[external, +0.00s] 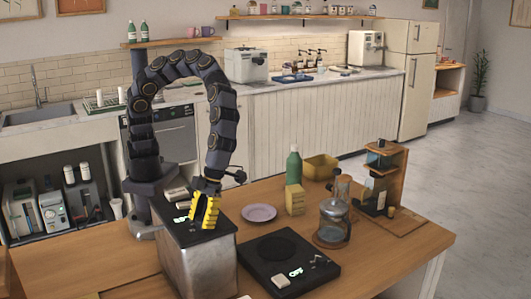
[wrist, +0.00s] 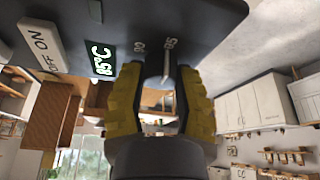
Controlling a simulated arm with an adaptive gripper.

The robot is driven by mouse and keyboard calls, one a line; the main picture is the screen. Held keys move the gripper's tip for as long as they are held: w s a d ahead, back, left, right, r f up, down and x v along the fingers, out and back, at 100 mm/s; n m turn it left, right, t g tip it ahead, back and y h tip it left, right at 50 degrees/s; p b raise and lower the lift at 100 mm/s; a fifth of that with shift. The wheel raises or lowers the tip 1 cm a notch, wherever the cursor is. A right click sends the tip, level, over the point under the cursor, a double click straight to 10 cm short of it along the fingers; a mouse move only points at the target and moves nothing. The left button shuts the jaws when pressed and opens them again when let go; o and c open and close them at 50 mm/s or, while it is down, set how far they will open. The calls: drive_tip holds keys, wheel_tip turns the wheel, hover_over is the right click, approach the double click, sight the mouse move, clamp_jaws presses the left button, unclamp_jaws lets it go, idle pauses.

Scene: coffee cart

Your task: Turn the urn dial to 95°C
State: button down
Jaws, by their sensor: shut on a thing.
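The urn (external: 198,258) is a metal box with a dark top panel on the wooden table, below my arm. My gripper (external: 206,210) has yellow fingers that point down onto this panel. In the wrist view my gripper (wrist: 158,88) is shut on the dial (wrist: 154,68), a small grey knob mostly hidden between the fingers. The green display (wrist: 101,60) appears to read 85°C. Small white number marks (wrist: 170,43) stand on the panel beside the dial; they are too small to read surely. An ON/OFF switch (wrist: 40,45) lies further left on the panel.
A black scale (external: 290,262) sits right of the urn. The table's front right is clear.

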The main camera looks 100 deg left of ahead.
drive_tip(key=c, duration=0.7)
unclamp_jaws()
drive_tip(key=shift+o, duration=0.2)
drive_tip(key=v, duration=1.2)
